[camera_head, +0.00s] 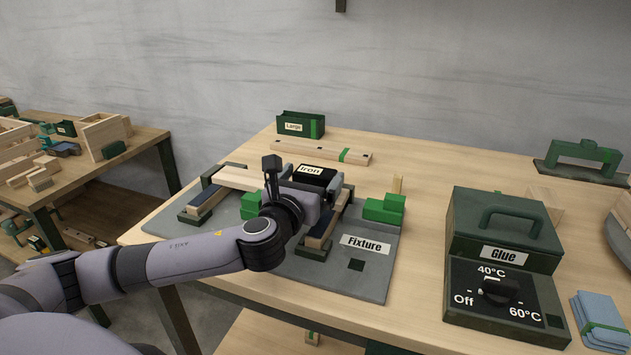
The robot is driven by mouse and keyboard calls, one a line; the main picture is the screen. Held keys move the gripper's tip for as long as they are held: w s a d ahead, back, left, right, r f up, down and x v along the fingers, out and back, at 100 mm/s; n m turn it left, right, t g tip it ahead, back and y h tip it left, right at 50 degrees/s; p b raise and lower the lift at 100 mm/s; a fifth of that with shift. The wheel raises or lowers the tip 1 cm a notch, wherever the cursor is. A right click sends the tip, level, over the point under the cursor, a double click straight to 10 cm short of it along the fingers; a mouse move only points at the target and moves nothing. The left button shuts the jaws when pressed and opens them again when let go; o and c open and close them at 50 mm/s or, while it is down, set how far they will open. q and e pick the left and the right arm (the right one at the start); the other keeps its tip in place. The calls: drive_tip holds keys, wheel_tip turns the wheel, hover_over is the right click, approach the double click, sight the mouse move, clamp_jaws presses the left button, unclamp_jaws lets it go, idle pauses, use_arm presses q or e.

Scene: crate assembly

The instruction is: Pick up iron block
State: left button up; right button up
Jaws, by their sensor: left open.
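The iron block (313,172) is a black block with a white "Iron" label on top. It stands at the back part of the grey fixture plate (340,276), among the wooden pieces clamped there. My left gripper (312,183) is at the block, with its body in front of the block's near side. Grey finger parts show at both sides of the block, and the jaws are open. The block's lower part is hidden, so I cannot tell whether the fingers touch it. My right gripper is not in view.
A green box labelled "Large" (301,125) and a wooden bar (320,152) lie behind the fixture. A green glue box (502,229) with a dial and folded blue cloths (597,318) are at the right. Another table (65,190) with wooden parts stands at the left.

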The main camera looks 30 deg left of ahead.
sight(318, 167)
use_arm(q)
drive_tip(key=shift+x, duration=2.35)
drive_tip(key=c, duration=1.4)
drive_tip(key=shift+r, duration=0.15)
drive_tip(key=c, duration=0.3)
drive_tip(key=shift+r, duration=0.1)
drive_tip(key=shift+c, duration=0.2)
wheel_tip(318, 167, up, 20)
drive_tip(key=p, duration=0.4)
drive_tip(key=shift+s, duration=0.15)
